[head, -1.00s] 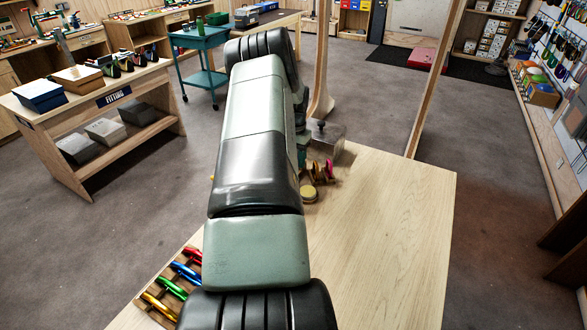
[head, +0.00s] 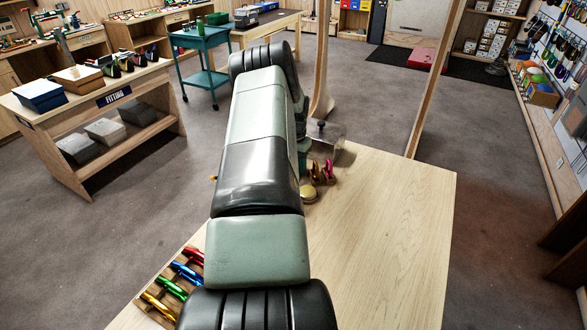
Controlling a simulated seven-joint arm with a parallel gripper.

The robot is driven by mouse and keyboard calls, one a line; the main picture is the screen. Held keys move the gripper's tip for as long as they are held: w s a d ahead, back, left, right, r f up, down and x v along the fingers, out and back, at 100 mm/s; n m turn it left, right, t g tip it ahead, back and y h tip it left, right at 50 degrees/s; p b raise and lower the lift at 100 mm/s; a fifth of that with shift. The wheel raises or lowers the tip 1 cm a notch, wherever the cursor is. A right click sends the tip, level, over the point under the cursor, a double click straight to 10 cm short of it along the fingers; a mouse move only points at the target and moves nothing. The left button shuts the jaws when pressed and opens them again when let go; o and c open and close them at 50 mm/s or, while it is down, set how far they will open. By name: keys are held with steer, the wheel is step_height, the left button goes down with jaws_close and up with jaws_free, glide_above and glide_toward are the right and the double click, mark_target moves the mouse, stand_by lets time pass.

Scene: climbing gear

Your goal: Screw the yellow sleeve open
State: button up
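My arm runs up the middle of the head view and hides much of the table behind it. My gripper is hidden behind the arm, so its fingers and hold do not show. A small bit of yellow (head: 213,178) peeks out at the arm's left edge; I cannot tell if it is the yellow sleeve. A wooden tray (head: 153,318) at the table's front left holds shiny red (head: 194,255), blue (head: 187,273), green (head: 172,288) and yellow-gold (head: 158,306) pieces. No sleeve can be made out on them.
Right of my arm, near the table's back edge, are a gold round piece (head: 308,193), a red piece (head: 314,171), a magenta piece (head: 328,169) and a grey metallic box (head: 328,142). The table's right side (head: 390,230) is clear. A wooden post (head: 437,75) stands behind.

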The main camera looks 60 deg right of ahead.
steer(key=shift+s, duration=0.6)
steer(key=shift+r, duration=1.45)
steer(key=shift+w, duration=0.65)
steer(key=shift+f, duration=0.1)
